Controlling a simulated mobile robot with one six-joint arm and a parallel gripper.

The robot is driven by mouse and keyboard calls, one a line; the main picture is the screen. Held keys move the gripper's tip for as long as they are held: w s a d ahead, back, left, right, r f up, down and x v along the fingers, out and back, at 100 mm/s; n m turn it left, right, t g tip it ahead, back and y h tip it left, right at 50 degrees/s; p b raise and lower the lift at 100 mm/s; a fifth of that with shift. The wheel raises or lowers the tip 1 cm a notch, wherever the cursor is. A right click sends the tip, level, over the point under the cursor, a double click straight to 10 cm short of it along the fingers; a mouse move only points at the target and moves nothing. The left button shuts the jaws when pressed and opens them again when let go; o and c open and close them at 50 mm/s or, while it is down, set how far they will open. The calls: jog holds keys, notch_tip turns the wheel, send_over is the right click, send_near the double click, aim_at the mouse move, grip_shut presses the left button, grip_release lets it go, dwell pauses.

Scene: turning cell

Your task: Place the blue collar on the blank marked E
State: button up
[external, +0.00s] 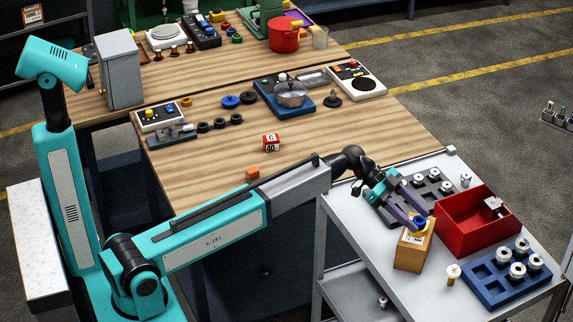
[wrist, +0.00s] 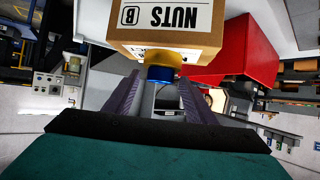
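The blue collar (external: 420,221) is at the tips of my gripper (external: 421,218), at the top of a cardboard box on the grey cart. In the wrist view the collar (wrist: 163,73) lies between the far ends of my two purple fingers (wrist: 160,84), in front of the box edge. The fingers stand apart, one on each side of it. I cannot tell whether they press on it, or whether the collar rests on the box. Small metal cylinders stand in trays on the cart; their markings are too small to read, so I cannot pick out blank E.
The cardboard box (external: 410,256) reads NUTS B in the wrist view (wrist: 165,18). A red bin (external: 460,232) stands right of it. A dark tray (external: 398,211) lies behind, and a blue tray (external: 490,293) at the front right. A small brass-and-white piece (external: 453,275) stands near the box.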

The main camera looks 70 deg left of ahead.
jog(key=shift+r+p, duration=0.2)
jog(key=shift+p, duration=0.1)
jog(key=shift+s+a+b, duration=0.2)
jog(key=shift+a+b, duration=0.1)
jog(key=b+v, duration=0.3)
jog(key=v, duration=0.8)
jog(key=shift+r, duration=0.2)
jog(key=shift+s+a, duration=0.1)
